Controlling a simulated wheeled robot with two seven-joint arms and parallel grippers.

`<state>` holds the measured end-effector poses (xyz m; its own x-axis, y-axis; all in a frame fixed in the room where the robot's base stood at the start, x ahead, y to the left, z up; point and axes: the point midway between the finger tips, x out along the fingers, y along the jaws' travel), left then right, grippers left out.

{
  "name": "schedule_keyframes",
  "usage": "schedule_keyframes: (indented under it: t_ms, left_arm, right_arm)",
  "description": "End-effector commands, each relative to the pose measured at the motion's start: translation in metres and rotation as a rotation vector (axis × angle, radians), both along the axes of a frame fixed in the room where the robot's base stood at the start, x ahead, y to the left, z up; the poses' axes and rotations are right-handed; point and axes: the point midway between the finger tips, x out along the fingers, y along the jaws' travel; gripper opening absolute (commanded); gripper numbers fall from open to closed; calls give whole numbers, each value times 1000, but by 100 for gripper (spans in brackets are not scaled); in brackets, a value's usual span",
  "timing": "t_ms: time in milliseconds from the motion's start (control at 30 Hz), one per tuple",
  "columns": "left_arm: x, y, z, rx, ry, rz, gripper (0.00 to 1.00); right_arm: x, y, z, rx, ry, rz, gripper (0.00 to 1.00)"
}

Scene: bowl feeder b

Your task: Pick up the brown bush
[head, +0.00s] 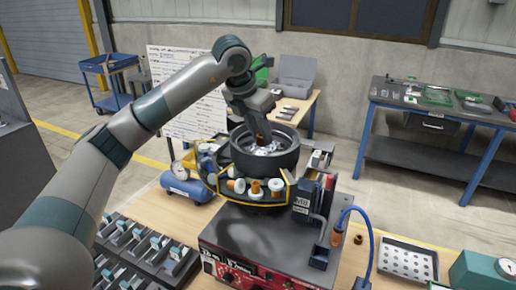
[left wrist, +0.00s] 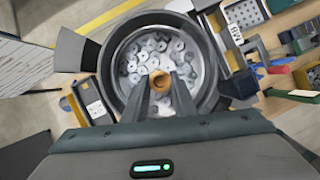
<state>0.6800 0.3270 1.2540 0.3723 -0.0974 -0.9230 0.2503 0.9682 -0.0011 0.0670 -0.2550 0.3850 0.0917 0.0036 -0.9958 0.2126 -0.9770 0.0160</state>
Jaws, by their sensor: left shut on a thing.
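My left gripper (head: 262,136) points down into the dark round feeder bowl (head: 247,160). It is shut on a small brown bush (head: 260,140). In the left wrist view the brown bush (left wrist: 160,81) shows as a ring between the fingertips (left wrist: 160,88), over the pale washers (left wrist: 145,58) in the bowl. I cannot tell whether the bush touches the washers. My right gripper is not in view.
Orange and white fittings (head: 255,187) ring the bowl's outside. A small brown ring (head: 358,239) lies on the table right of the feeder's base (head: 270,235), near a blue hose (head: 369,255) and a perforated tray (head: 408,262). A black rack (head: 145,255) stands at left.

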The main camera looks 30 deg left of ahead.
Motion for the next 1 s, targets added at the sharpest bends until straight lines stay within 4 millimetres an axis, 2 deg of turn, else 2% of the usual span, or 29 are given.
schedule_keyframes:
  t_ms: [33, 200, 500, 700, 1000]
  left_arm:
    - [1, -15, 1, 0, -3, -10, 1]
    - [3, -50, 22, 0, -3, -9, 1]
    - [5, -96, 52, 0, -1, -5, 1]
    - [5, -108, 61, 1, 2, -5, 1]
    - [5, -109, 63, 1, 2, -4, 1]
  right_arm:
    - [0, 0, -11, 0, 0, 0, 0]
    - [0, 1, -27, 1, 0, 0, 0]
    - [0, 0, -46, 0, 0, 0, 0]
    - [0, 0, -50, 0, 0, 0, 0]
    - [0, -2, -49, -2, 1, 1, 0]
